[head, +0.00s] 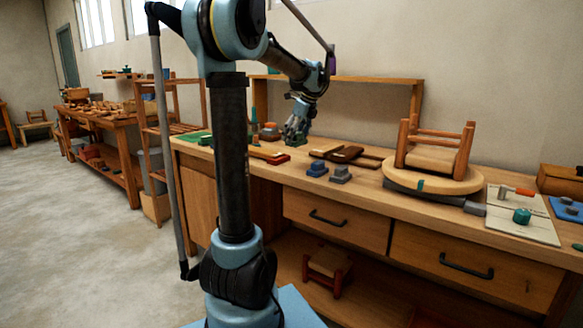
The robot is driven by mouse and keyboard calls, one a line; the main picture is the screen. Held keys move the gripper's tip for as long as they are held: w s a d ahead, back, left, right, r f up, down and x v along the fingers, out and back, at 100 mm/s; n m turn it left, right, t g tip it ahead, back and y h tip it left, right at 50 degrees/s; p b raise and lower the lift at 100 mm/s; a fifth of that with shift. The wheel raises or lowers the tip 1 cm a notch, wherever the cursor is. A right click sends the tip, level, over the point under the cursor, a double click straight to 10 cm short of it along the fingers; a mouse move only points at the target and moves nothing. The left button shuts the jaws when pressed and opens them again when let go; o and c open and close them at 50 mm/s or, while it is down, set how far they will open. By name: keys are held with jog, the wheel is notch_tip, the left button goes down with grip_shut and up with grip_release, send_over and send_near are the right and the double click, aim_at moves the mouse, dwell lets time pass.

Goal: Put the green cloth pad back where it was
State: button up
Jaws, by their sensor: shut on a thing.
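My gripper (296,136) is low over the workbench, left of its middle, with its fingers pointing down. It is shut on a small dark green thing (299,141), which looks like the green cloth pad. The fingers cover most of it, and I cannot tell whether it touches the bench top.
The wooden workbench (365,195) carries blue (317,169) and grey (341,174) blocks, dark wooden pieces (350,154) and a small stool (435,150) on a round board. A pale board (520,226) holds a teal item (522,216). A green mat (192,137) lies at the left end.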

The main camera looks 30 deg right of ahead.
notch_tip(320, 180, down, 6)
jog(key=shift+w+d+r, duration=0.1)
jog(key=shift+d+r, duration=0.05)
jog(key=shift+r, duration=0.1)
jog(key=shift+f, duration=2.2)
jog(key=o, duration=1)
